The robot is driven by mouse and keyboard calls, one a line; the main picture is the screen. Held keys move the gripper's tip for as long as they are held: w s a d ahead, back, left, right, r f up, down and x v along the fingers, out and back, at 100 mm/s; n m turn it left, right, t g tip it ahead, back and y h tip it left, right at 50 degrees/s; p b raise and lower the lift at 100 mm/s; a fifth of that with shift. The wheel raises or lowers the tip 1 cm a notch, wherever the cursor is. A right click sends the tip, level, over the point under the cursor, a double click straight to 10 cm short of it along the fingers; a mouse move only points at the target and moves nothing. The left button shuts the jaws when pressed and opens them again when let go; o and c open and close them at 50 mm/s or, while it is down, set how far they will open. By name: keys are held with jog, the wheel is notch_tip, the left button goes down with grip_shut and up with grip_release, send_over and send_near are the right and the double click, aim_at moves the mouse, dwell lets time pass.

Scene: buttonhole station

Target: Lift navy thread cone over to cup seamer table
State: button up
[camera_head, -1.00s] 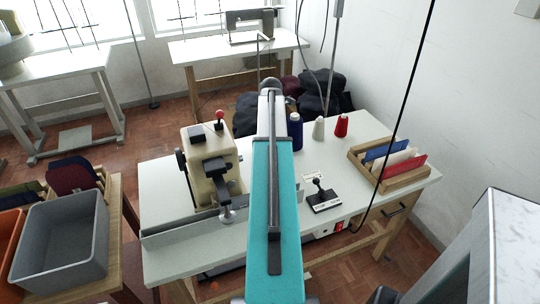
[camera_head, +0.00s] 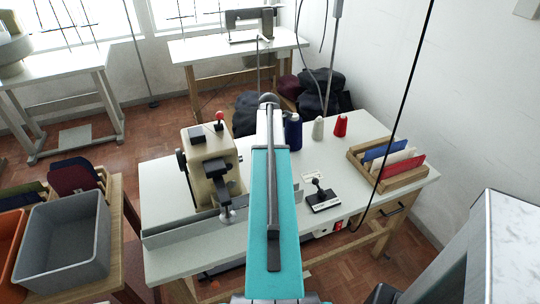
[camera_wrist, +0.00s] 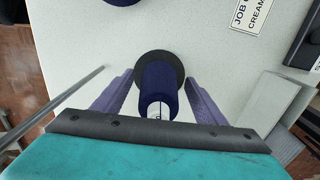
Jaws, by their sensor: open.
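The navy thread cone (camera_head: 294,133) stands upright on the near white table, just right of my arm in the head view, partly hidden by it. In the wrist view a navy cone (camera_wrist: 158,87) with a dark round base stands between the two purple fingers of my gripper (camera_wrist: 158,108). It looks like the same cone. The fingers are open, one on each side, with a narrow gap showing. My arm hides the gripper in the head view. I cannot tell which table is the cup seamer table; a back table (camera_head: 200,50) carries a sewing machine (camera_head: 252,25).
A white cone (camera_head: 318,128) and a red cone (camera_head: 341,126) stand to the right. Another navy round thing (camera_wrist: 122,2) is cut off in the wrist view. A cream machine (camera_head: 207,160), a joystick box (camera_head: 322,199) and a wooden rack (camera_head: 390,165) share the near table.

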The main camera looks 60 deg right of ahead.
jog(key=shift+c, duration=0.2)
jog(key=c, duration=1.1)
jog(key=shift+r, duration=0.2)
jog(key=shift+r+b, duration=0.75)
jog(key=shift+r, duration=4.1)
jog(key=shift+c, duration=0.3)
